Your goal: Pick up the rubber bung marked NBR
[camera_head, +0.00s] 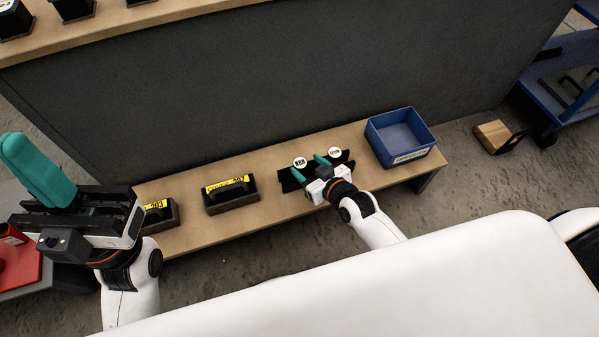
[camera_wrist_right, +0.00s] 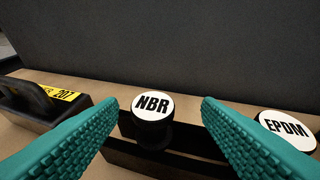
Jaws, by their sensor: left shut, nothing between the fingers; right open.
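The rubber bung marked NBR (camera_wrist_right: 153,106) is black with a white round top and stands upright on a dark holder. In the head view the NBR bung (camera_head: 300,162) is on the low bench, left of the bung marked EPDM (camera_head: 335,153). The EPDM bung also shows at the right of the right wrist view (camera_wrist_right: 286,127). My right gripper (camera_wrist_right: 160,110) is open, with its teal fingers on either side of the NBR bung in that view and no visible contact. My left gripper (camera_head: 35,170) is shut and empty, far to the left.
The low wooden bench (camera_head: 270,170) also carries a black block labelled 207 (camera_head: 230,194), another labelled 203 (camera_head: 160,214) and a blue bin (camera_head: 400,137) at its right end. A grey panel (camera_head: 250,90) rises behind it. A blue cart (camera_head: 565,85) stands far right.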

